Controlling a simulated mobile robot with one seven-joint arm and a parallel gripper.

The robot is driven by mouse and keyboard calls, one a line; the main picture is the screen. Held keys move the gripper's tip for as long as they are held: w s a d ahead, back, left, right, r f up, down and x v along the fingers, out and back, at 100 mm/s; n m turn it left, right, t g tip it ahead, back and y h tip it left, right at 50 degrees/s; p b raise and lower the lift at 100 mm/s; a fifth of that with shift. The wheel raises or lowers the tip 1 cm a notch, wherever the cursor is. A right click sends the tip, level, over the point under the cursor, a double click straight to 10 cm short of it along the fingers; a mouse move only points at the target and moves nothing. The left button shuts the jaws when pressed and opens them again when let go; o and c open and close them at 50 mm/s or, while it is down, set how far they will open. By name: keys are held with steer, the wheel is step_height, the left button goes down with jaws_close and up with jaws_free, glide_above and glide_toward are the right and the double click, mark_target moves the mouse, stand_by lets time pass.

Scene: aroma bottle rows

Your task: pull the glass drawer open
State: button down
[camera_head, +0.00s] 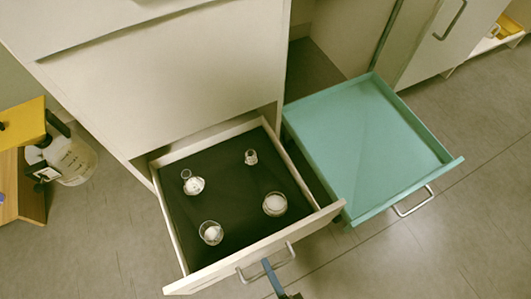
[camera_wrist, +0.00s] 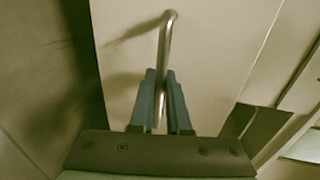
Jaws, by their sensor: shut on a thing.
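The glass drawer (camera_head: 180,232) stands pulled out of the cream cabinet in the head view. Its dark floor holds several small glass vessels with white contents, all upright. Its metal bar handle (camera_head: 285,260) is on the front panel, and it also shows in the wrist view (camera_wrist: 166,42). My gripper (camera_head: 267,264) is at the middle of this handle. In the wrist view, the two blue-grey fingers of my gripper (camera_wrist: 163,78) are shut on the handle bar, one on each side of it.
A teal drawer (camera_head: 370,135) also stands open, just right of the glass drawer, with an empty floor. A yellow-and-wood piece (camera_head: 22,125) and a clear jug (camera_head: 72,160) stand on the left. Grey floor (camera_head: 110,255) is clear in front.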

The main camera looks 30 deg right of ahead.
stand_by(0.3)
steer(key=c, duration=0.9)
jaws_free()
steer(key=shift+s, duration=0.1)
steer(key=p+v, duration=0.3)
steer(key=v, duration=1)
